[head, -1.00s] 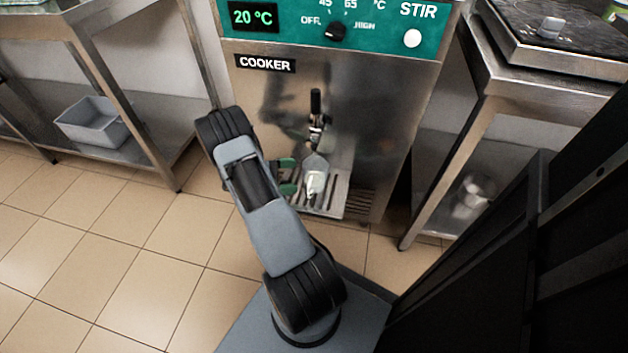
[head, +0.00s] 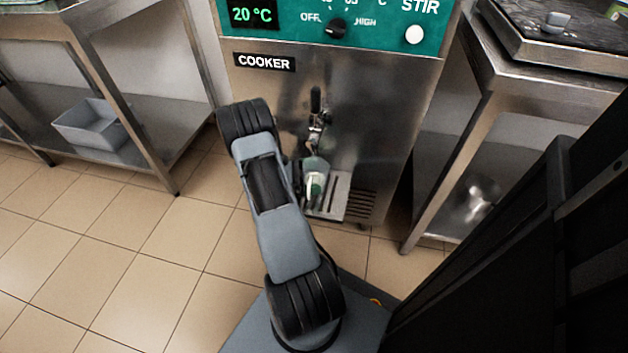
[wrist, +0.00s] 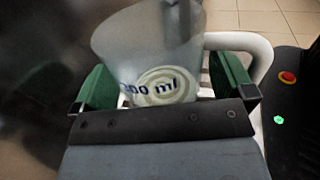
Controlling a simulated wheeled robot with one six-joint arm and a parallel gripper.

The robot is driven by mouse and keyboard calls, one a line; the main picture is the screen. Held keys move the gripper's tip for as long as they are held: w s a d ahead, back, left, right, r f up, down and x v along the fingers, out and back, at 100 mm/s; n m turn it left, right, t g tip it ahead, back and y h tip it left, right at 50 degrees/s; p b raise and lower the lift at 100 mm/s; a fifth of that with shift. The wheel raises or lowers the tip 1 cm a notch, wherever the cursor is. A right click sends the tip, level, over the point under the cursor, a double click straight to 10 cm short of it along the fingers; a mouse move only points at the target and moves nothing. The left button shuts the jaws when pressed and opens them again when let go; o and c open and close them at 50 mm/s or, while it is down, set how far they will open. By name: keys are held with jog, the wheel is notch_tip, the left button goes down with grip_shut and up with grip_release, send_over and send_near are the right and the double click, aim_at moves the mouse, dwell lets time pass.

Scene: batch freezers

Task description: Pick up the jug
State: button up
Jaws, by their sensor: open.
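The jug (wrist: 150,50) is a clear, whitish vessel with blue "ml" lettering and a white handle on its right in the wrist view. In the head view the jug (head: 316,172) stands on the drip grate under the cooker's tap, partly hidden by my arm. My gripper (wrist: 168,88) is open, with one green finger on each side of the jug's body in the wrist view. The handle lies outside the right finger. Whether the fingers touch the jug cannot be told.
The cooker (head: 350,110) stands straight ahead, its tap (head: 317,115) directly above the jug. A steel table (head: 480,110) is close on the right, and another steel table (head: 130,85) with a grey bin (head: 92,125) is on the left. Floor at left is clear.

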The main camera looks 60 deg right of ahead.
jog(key=c, duration=1.1)
